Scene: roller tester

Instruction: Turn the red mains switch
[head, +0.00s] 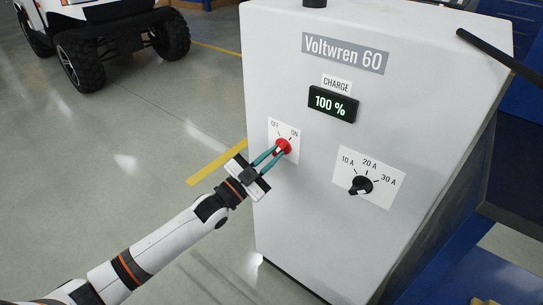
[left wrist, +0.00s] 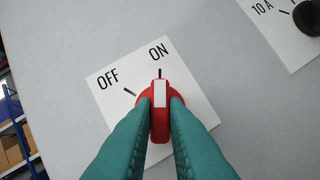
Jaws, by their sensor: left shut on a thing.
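The red mains switch (head: 283,147) sits on a white OFF/ON plate on the front of the grey Voltwren 60 cabinet (head: 290,70). It also shows in the left wrist view (left wrist: 160,108), where the white mark on its grip lines up with the ON tick. My left gripper (head: 277,150) has its teal fingers shut on the switch's grip, one on each side. In the left wrist view the fingers (left wrist: 160,125) hide the lower sides of the switch. My right gripper is not in view.
A black current knob (head: 360,185) with 10 A, 20 A and 30 A marks is to the right of the switch. The charge display (head: 333,104) above reads 100 %. A vehicle with black tyres (head: 80,60) stands at the back left. The floor left of the cabinet is clear.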

